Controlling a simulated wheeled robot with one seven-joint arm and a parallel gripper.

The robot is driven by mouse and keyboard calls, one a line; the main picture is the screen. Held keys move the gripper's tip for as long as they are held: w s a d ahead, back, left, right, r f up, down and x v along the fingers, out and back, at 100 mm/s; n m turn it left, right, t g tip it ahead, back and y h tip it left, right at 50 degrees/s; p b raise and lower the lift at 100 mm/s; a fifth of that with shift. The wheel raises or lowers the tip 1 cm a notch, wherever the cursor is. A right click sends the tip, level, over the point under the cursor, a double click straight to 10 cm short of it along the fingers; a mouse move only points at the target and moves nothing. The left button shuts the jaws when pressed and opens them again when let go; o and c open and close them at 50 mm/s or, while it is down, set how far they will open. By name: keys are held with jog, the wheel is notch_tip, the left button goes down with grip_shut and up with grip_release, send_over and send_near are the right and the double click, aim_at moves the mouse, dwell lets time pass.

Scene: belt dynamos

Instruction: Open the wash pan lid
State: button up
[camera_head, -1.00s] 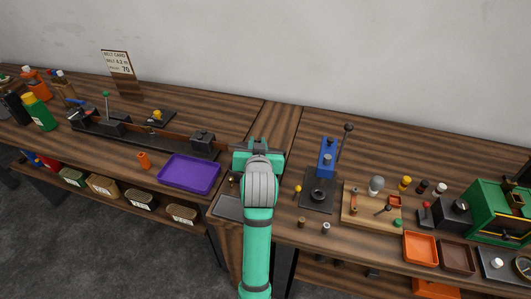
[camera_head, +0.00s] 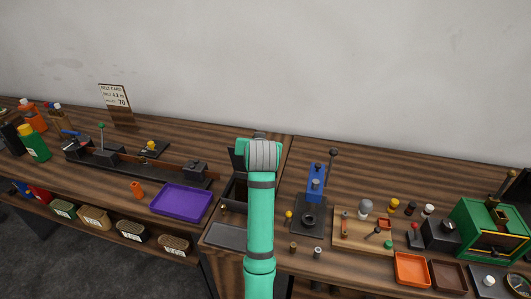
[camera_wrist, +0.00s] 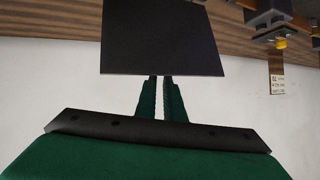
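The wash pan (camera_head: 229,206) is a dark box on the bench beside my arm, left of it in the head view. Its dark inside shows, and its lid (camera_head: 236,160) stands up at the back. My arm hides the pan's right part. In the wrist view the lid is a flat black plate (camera_wrist: 163,38) straight ahead of my gripper (camera_wrist: 160,82). My gripper's two green fingers reach to the plate with a narrow gap between them. The plate hides their tips, so I cannot tell whether they grip it or only touch it.
A purple tray (camera_head: 182,201) and a belt rig (camera_head: 130,160) lie to the left. A blue press (camera_head: 316,183), a wooden board (camera_head: 352,238) and a green machine (camera_head: 488,232) stand to the right. The wall is close behind the bench.

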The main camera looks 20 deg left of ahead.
jog(key=o, duration=0.5)
jog(key=shift+s+a+f, duration=0.1)
jog(key=shift+f, duration=0.15)
jog(key=v, duration=1)
jog(key=shift+s+d+r, duration=0.2)
jog(key=shift+s+d, duration=0.05)
jog(key=shift+d, duration=0.15)
